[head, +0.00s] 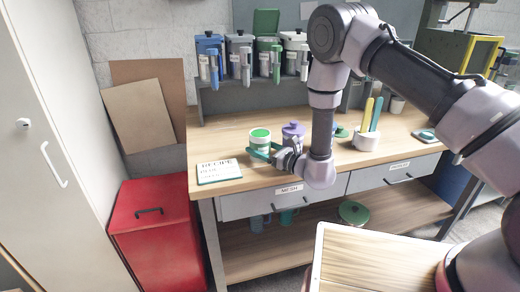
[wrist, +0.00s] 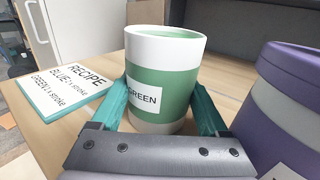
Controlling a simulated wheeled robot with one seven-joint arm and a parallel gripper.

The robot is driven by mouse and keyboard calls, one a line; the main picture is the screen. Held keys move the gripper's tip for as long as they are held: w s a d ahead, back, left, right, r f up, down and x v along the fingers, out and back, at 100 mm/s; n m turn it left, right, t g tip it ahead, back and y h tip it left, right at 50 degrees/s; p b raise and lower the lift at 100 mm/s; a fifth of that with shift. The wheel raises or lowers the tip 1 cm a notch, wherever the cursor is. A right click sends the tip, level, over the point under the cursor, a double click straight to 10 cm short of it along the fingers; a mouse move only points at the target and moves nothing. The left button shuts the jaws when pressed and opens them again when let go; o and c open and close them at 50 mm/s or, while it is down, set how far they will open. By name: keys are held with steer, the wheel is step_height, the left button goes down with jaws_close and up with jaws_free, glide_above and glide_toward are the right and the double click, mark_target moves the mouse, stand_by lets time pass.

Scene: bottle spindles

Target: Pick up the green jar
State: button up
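The green jar (head: 260,141) stands upright on the wooden workbench, white at the top with a green band. In the wrist view the jar (wrist: 163,90) is near and centred, with a label reading GREEN. My gripper (head: 262,152) is at the jar, low down. In the wrist view its teal fingers (wrist: 165,105) lie one on each side of the jar, apart from each other. I cannot tell whether both fingers press on the jar or stand just clear of it. The finger tips are partly hidden behind the jar.
A purple jar (head: 293,134) stands close on the right, also large in the wrist view (wrist: 285,105). A recipe card (head: 219,171) lies to the left. A white holder (head: 366,139) with yellow and teal sticks stands further right. Dispensers (head: 240,55) line the back shelf.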

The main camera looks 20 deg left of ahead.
jaws_close()
steer(key=shift+r, duration=0.1)
steer(key=shift+r, duration=0.55)
step_height(320, 180, up, 2)
steer(key=shift+r, duration=0.2)
steer(key=v, duration=1.8)
steer(key=shift+f, duration=0.1)
